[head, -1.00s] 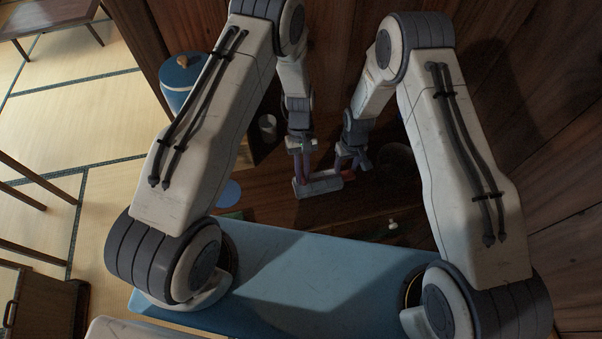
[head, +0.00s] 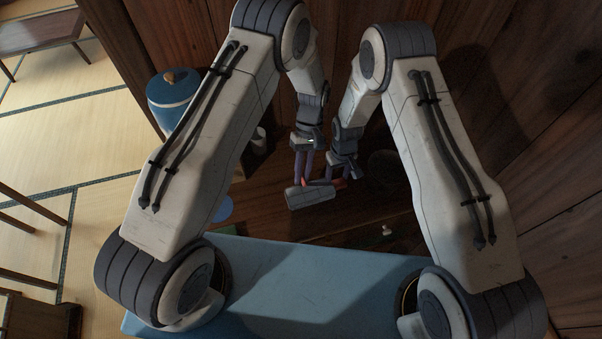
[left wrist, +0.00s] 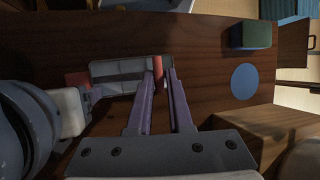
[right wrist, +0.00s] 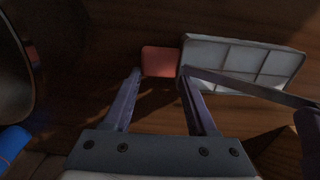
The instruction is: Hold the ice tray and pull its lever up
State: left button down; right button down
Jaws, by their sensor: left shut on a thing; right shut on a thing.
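The ice tray (head: 310,197) is pale grey with square compartments, seen from above in the left wrist view (left wrist: 112,70) and the right wrist view (right wrist: 270,65). My left gripper (head: 304,178) is shut on its red lever (left wrist: 157,68), which stands between the fingertips. My right gripper (head: 332,178) is shut on the red end block (right wrist: 160,62) at the tray's end; the block also shows left of the tray in the left wrist view. A left finger crosses in front of the tray in the right wrist view. I cannot tell whether the tray touches the wood below.
A blue disc (left wrist: 245,81) and a green-blue block (left wrist: 251,35) lie on the dark wooden surface. A blue lidded pot (head: 172,92) stands at the left. A small pale thing (head: 387,231) lies near the blue top (head: 300,280). Wooden walls close in behind and right.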

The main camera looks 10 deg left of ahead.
pick_arm(q)
jog(key=shift+w+d, duration=0.3)
jog(key=shift+d, duration=0.1)
jog(key=c, duration=0.9)
grip_release()
jog(key=shift+f, duration=0.1)
jog(key=shift+s+a, duration=0.1)
jog(key=shift+a, duration=0.05)
jog(key=v, duration=1.2)
jog(key=shift+s+a, duration=0.1)
jog(key=shift+o, duration=0.4)
